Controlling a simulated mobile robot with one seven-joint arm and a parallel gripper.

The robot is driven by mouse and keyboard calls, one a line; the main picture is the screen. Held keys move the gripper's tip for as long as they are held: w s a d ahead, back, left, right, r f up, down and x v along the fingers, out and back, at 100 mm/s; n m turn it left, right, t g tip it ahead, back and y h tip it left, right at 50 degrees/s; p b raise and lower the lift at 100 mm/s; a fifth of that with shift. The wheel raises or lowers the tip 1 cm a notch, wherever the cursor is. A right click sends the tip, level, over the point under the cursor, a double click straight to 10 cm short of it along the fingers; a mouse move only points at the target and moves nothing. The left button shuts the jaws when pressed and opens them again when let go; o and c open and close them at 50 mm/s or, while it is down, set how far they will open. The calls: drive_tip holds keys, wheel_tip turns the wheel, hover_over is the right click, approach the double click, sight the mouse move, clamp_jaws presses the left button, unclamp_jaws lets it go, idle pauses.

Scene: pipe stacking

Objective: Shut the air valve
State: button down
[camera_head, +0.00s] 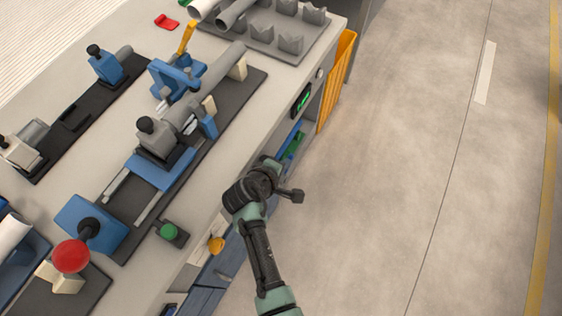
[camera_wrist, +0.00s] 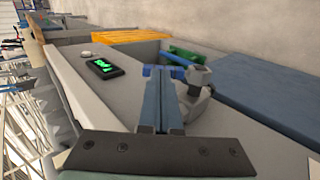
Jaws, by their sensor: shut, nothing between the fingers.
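What looks like the air valve (camera_wrist: 196,84) is a grey round fitting on the bench's front side, with a blue lever (camera_wrist: 168,58) reaching left from its top in the wrist view. My gripper (camera_wrist: 158,73) is shut and empty. Its fingers stand just left of the fitting, with their tips close below the lever; whether they touch it I cannot tell. In the head view my wrist hangs beside the bench's front edge and hides the valve.
A black display with green digits (camera_head: 301,100) is on the bench front. An orange crate (camera_head: 339,80) stands beyond it. The floor to the right is clear.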

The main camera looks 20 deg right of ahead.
sight(292, 155)
drive_tip(key=shift+w+d+r+g+y+p, duration=0.2)
drive_tip(key=shift+w+d+g+y+p, duration=0.2)
drive_tip(key=shift+d+g+y+p, duration=0.35)
drive_tip(key=shift+w+d+f+g+y, duration=0.2)
drive_tip(key=shift+w+f+g+y, duration=0.2)
drive_tip(key=shift+y, duration=0.35)
drive_tip(key=f+g+y+b, duration=0.1)
drive_tip(key=w+d+f+g+y+b, duration=0.1)
drive_tip(key=y+b, duration=0.1)
drive_tip(key=shift+d+g, duration=0.1)
drive_tip(key=shift+g, duration=0.15)
drive_tip(key=shift+f, duration=0.15)
drive_tip(key=shift+d+f+b, duration=0.1)
drive_tip(key=shift+d+b, duration=0.05)
drive_tip(key=shift+b, duration=0.35)
drive_tip(key=shift+w+r+p, duration=0.1)
drive_tip(key=shift+r+p, duration=0.25)
drive_tip(key=shift+r, duration=0.2)
wheel_tip(292, 155, up, 13)
drive_tip(key=p, duration=0.5)
